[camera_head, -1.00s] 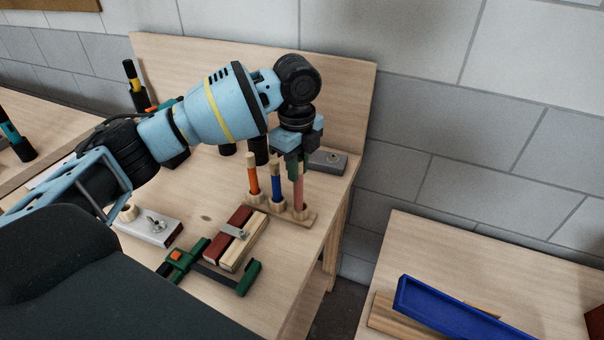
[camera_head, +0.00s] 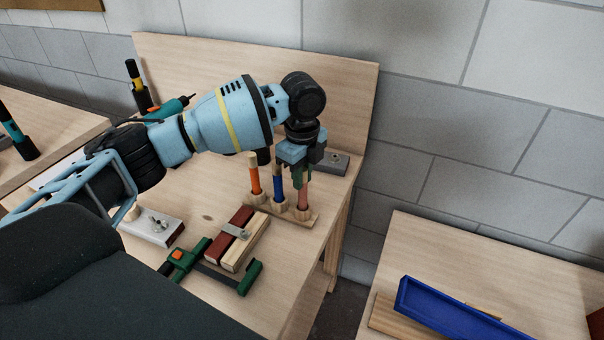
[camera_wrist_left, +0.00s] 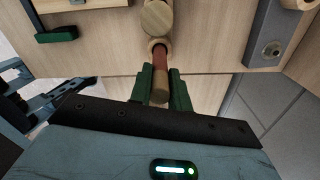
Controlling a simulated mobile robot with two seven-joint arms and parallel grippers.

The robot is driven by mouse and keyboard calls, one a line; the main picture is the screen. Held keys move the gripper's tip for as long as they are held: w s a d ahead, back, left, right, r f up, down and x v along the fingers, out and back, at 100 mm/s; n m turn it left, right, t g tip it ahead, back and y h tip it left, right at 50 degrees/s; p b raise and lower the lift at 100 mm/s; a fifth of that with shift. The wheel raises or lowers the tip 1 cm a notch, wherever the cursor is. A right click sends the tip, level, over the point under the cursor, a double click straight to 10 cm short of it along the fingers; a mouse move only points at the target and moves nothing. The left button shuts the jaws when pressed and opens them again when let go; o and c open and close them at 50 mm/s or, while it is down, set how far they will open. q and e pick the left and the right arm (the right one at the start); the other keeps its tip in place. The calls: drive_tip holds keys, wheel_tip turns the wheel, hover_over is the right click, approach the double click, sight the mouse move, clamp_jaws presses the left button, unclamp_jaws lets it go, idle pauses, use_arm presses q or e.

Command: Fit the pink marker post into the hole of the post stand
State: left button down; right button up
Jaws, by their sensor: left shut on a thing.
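The post stand (camera_head: 291,219) is a light wooden strip with raised round sockets near the bench's right edge. An orange post and a blue post (camera_head: 278,189) stand upright in two sockets. The pink marker post (camera_head: 303,197) stands upright at the rightmost socket, its lower end meeting the ring; I cannot tell how deep it sits. My left gripper (camera_head: 300,177) is shut on its upper part from above. In the left wrist view, the green fingers (camera_wrist_left: 160,84) flank the pink post (camera_wrist_left: 160,57) near its wooden end. My right gripper is not in view.
A green clamp (camera_head: 243,280) and red and pale battens (camera_head: 243,250) lie in front of the stand. A grey block (camera_head: 333,163) is behind it. A blue tray (camera_head: 450,312) sits on another table across a gap at right.

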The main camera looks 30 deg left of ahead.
use_arm(q)
drive_tip(key=c, duration=1.3)
unclamp_jaws()
drive_tip(key=shift+f, duration=0.1)
wheel_tip(320, 180, up, 12)
drive_tip(key=shift+r, duration=0.2)
drive_tip(key=shift+d+f, duration=0.1)
drive_tip(key=shift+f, duration=0.05)
